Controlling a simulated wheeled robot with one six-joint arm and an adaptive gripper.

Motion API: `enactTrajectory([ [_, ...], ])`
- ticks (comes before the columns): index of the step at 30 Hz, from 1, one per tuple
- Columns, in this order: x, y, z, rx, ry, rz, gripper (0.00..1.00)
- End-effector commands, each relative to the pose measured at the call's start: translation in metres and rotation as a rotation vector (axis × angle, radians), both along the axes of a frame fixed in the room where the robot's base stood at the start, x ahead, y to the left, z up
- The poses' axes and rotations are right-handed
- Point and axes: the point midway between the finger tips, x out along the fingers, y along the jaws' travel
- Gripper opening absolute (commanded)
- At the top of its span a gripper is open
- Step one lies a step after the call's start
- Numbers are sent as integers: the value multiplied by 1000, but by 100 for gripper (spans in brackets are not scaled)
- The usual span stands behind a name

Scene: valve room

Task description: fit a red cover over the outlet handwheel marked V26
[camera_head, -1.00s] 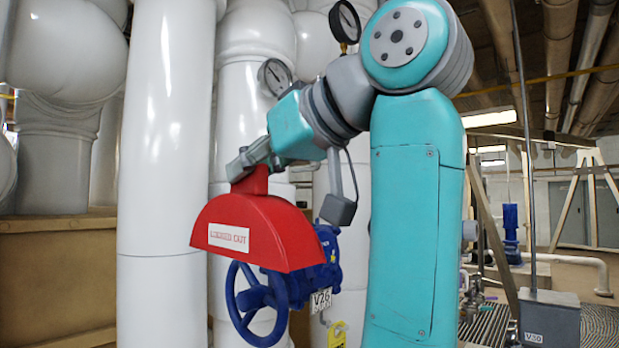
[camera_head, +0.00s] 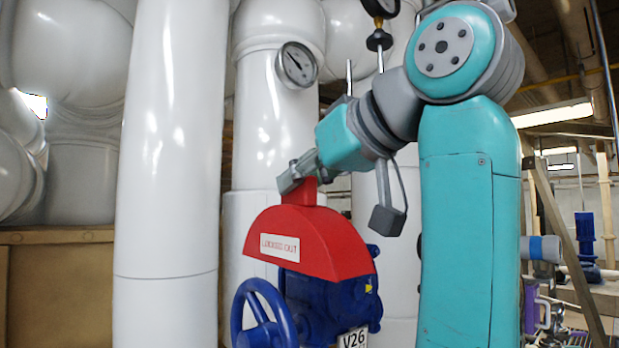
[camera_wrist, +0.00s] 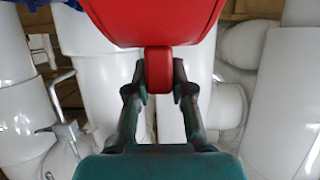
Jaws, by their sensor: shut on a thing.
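The red cover (camera_head: 315,246), a half-round shell with a white "LOCKED OUT" label, hangs upright from my gripper (camera_head: 296,180), which is shut on the tab at its top. In the wrist view my gripper (camera_wrist: 160,82) has a finger on each side of the tab, and the red cover (camera_wrist: 165,18) fills the top middle. The blue handwheel (camera_head: 240,308) is lower left of the cover in the head view, its bottom cut off by the picture edge. The cover overlaps the blue valve body (camera_head: 320,298) and is not around the wheel. A V26 tag (camera_head: 353,338) hangs at the lower right.
Large white pipes (camera_head: 168,180) stand left of and behind the valve. Pressure gauges (camera_head: 297,65) stick out above the cover. A tan wall or box (camera_head: 60,290) is at the lower left. A wooden frame (camera_head: 565,250) stands at the right.

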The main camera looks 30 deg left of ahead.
Motion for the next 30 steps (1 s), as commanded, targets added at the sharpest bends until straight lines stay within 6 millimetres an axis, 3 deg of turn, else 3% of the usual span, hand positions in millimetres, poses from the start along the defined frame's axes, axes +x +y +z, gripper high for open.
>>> enactTrajectory([
  [30,23,56,-8,-1,1,0,0],
])
